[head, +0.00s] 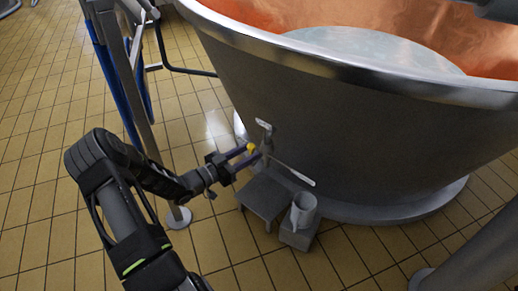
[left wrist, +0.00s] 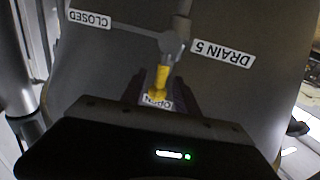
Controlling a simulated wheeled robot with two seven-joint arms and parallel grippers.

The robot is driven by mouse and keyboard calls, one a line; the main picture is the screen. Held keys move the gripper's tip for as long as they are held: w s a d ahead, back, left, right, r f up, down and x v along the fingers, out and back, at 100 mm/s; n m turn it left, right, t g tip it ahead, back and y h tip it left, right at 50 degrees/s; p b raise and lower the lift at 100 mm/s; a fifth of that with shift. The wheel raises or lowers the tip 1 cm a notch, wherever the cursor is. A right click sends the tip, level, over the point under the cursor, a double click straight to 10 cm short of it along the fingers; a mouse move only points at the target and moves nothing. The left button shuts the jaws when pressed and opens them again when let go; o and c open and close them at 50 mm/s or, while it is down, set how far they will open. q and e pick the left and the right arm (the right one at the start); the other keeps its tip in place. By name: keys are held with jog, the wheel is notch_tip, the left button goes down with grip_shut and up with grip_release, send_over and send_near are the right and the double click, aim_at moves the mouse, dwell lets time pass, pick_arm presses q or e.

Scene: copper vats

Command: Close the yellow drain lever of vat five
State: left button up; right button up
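The yellow drain lever (head: 251,147) sits on a grey valve low on the outer wall of the vat (head: 330,120). In the left wrist view the lever (left wrist: 161,80) points at the OPEN label (left wrist: 156,101). The DRAIN 5 label (left wrist: 224,54) is beside the valve, and the CLOSED label (left wrist: 88,18) is at the end of a grey arm, up and left. My left gripper (head: 243,161) is open at the lever. In the left wrist view its fingers (left wrist: 160,95) stand either side of the yellow end; I cannot tell whether they touch it. My right gripper is out of view.
A small grey stand (head: 263,196) and a grey jug (head: 304,210) on a block are on the floor below the valve. A metal post (head: 133,85) with blue hoses stands left of the vat.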

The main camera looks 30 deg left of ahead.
pick_arm(q)
jog(key=b+x, duration=0.1)
jog(key=x, duration=0.3)
jog(key=shift+w+d, duration=0.15)
jog(key=shift+w, duration=0.15)
jog(key=shift+c, duration=0.3)
grip_shut()
